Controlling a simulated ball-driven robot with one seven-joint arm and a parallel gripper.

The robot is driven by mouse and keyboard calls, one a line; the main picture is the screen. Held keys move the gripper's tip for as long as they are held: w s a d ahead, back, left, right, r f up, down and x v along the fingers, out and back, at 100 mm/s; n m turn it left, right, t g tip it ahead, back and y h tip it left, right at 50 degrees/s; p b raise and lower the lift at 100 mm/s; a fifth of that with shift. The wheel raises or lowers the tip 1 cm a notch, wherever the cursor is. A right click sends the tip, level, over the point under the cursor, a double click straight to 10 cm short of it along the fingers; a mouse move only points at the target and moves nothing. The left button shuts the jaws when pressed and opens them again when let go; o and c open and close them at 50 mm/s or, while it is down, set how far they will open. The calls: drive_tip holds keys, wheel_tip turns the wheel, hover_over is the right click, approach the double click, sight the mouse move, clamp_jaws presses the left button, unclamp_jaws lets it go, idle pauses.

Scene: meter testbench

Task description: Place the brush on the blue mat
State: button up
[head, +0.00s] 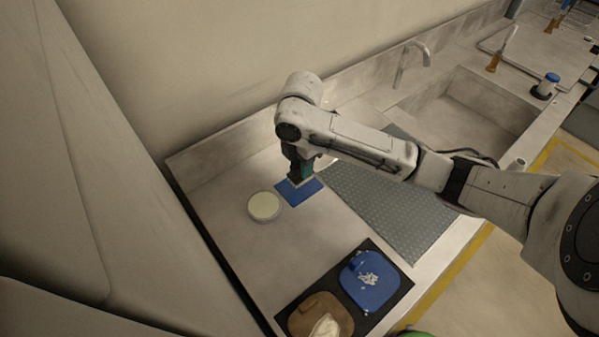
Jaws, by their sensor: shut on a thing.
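The blue mat (294,199) lies flat on the pale counter, left of the grey ribbed board. My gripper (301,180) points down over the mat's upper part. It is shut on a small teal thing with a pale lower edge, which looks like the brush (306,168). My arm and fingers hide most of it. I cannot tell whether its lower end touches the mat or hangs just above it.
A round pale dish (264,206) stands close left of the mat. A black tray (391,305) with a blue and a brown container is at the front. The grey ribbed board (390,200) lies right, before the sink (480,120) and faucet (409,60).

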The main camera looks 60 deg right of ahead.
wheel_tip(320, 180, down, 3)
drive_tip(key=b, duration=0.2)
drive_tip(key=shift+w+f+b, duration=0.1)
drive_tip(key=shift+w+b, duration=0.05)
drive_tip(key=shift+b, duration=0.2)
drive_tip(key=shift+a+f, duration=0.15)
drive_tip(key=shift+a, duration=0.05)
drive_tip(key=shift+f+b, duration=0.15)
drive_tip(key=shift+b, duration=0.2)
